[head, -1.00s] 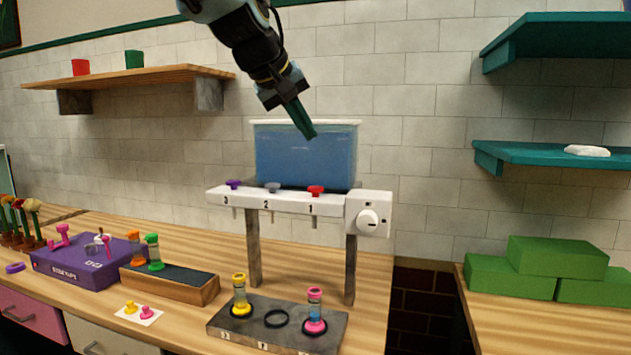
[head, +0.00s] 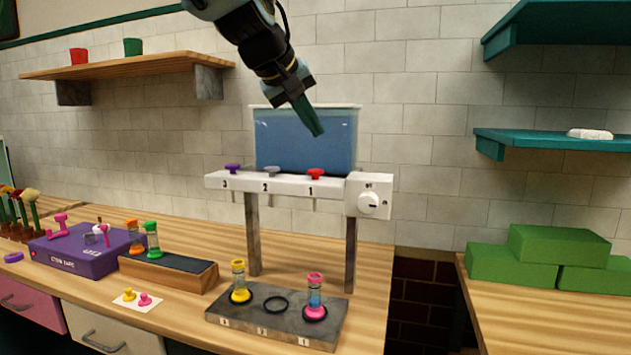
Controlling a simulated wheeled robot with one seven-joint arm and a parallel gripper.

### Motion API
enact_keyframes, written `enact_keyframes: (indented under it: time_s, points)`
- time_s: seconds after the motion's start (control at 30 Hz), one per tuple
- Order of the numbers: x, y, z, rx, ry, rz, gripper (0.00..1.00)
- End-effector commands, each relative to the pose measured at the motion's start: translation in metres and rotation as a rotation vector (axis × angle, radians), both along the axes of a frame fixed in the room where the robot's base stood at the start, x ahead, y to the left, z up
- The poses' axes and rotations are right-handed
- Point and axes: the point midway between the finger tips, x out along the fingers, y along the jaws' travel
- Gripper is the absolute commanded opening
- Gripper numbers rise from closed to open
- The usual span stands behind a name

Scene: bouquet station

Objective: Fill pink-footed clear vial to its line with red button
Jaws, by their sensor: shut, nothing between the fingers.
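The pink-footed clear vial (head: 315,293) stands upright in the right-hand ring of the grey base, below spout 1. Bluish liquid shows inside it; its level against the line is too small to tell. The red button (head: 315,174) sits on top of the white dispenser bar above the number 1. My gripper (head: 317,131) is shut and empty. It points down and to the right in front of the blue tank, and appears above the red button with a gap between them.
A yellow-footed vial (head: 240,280) stands left on the grey base (head: 262,318); the middle ring is empty. A purple box (head: 85,255) and wooden rack (head: 168,277) stand left.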

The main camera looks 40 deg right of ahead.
Motion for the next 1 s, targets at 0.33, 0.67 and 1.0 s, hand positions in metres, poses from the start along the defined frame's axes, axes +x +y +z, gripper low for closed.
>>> enact_keyframes:
  time_s: [0.33,0.67,1.0]
  points:
    - [0.000,0.000,-0.047,0.000,0.001,0.001,0.00]
    - [0.000,0.000,-0.049,0.000,0.001,0.001,0.00]
    - [0.000,0.000,-0.049,0.000,0.001,0.001,0.00]
